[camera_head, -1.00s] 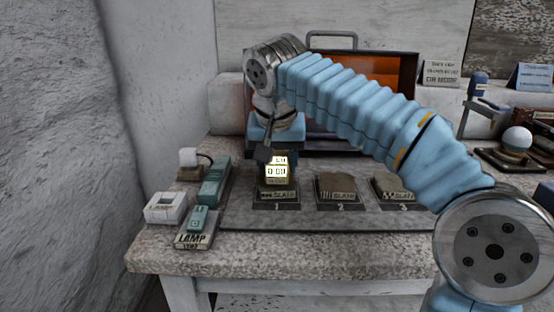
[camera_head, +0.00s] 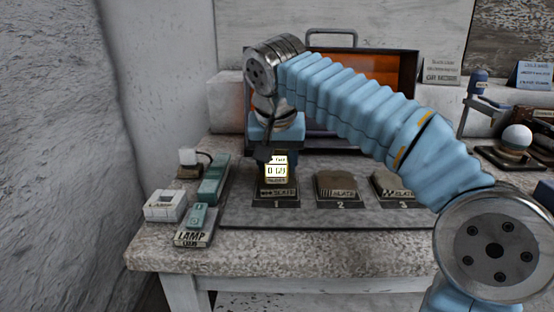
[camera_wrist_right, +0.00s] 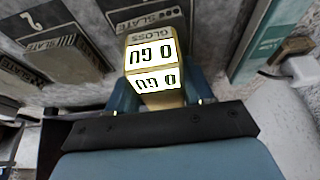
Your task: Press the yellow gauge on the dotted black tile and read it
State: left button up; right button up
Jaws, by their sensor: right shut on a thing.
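The yellow gauge (camera_head: 277,172) has a lit display and is over the slate tile marked 1 (camera_head: 277,193) in the head view. I cannot tell whether its underside touches that tile. The tile's front label has a dotted mark beside SLATE. My right gripper (camera_head: 276,157) points down and is shut on the gauge. In the right wrist view the gauge (camera_wrist_right: 152,65) sits between the blue fingers, and its two lit faces read 0 GU, upside down. The digits are too small to read surely in the head view. My left gripper is not in view.
Tile 2 (camera_head: 338,186), with a striped mark, and tile 3 (camera_head: 395,187), with a checked mark, stand to the right. A green lamp unit (camera_head: 213,180) and a white block (camera_head: 165,206) are at the left. An orange-lined case (camera_head: 375,85) stands behind.

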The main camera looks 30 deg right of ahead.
jog(key=shift+f, duration=0.3)
jog(key=shift+f, duration=0.15)
dwell(1.1)
notch_tip(320, 180, up, 3)
jog(key=p, duration=0.3)
notch_tip(320, 180, up, 2)
jog(key=shift+r+p, duration=0.2)
jog(key=shift+p, duration=0.45)
jog(key=shift+r, duration=0.9)
